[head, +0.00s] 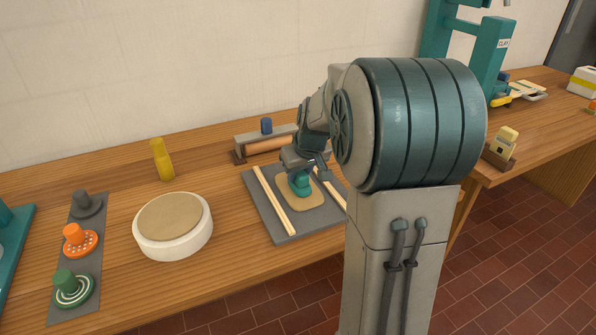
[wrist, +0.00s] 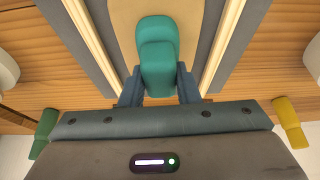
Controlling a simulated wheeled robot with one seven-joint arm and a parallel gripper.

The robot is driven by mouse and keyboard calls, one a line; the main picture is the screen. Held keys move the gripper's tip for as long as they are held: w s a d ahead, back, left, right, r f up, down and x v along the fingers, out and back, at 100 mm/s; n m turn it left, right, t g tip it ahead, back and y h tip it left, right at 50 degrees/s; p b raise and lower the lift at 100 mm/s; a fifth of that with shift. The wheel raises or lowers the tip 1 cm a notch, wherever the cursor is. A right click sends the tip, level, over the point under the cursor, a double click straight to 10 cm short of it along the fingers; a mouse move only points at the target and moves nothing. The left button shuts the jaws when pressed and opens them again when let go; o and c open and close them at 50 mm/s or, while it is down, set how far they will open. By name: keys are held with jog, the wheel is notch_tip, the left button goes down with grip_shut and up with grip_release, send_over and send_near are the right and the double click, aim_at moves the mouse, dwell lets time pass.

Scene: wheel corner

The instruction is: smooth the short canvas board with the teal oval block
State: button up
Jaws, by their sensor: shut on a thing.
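The teal oval block (head: 300,186) stands between my gripper's fingers, and its rounded end shows in the wrist view (wrist: 158,55). My gripper (wrist: 159,88) is shut on it, one blue finger at each side. The block is over a tan rounded slab (head: 309,204), seeming to rest on it; the exact contact underneath is hidden. The slab lies on a short grey board (head: 262,203), between two pale wooden strips. In the head view my wrist and arm hide part of the board's far right side.
A white round wheel (head: 165,247) with a tan disc stands left of the board. A yellow bottle-like thing (head: 163,160) and a roller on a stand (head: 268,145) are behind. A grey strip (head: 66,313) at left holds grey, orange and green knobbed tools.

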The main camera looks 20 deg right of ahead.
jog(key=shift+s+d+b, duration=0.1)
jog(key=shift+s+b, duration=0.85)
jog(key=shift+s, duration=2.05)
jog(key=shift+a, duration=1.4)
jog(key=shift+w+f+p, duration=0.1)
jog(key=shift+w+p, duration=0.25)
jog(key=shift+w, duration=1.25)
jog(key=shift+w+a+r+p, duration=0.1)
jog(key=shift+w+p, duration=0.4)
jog(key=shift+w, duration=1.1)
jog(key=shift+w+a+r+p, duration=0.1)
jog(key=shift+w+p, duration=0.4)
jog(key=shift+w, duration=1.1)
jog(key=shift+w+f+p, duration=0.15)
jog(key=shift+w+p, duration=0.35)
jog(key=shift+w, duration=1.25)
notch_tip(320, 180, up, 6)
jog(key=p, duration=0.4)
jog(key=shift+f, duration=0.1)
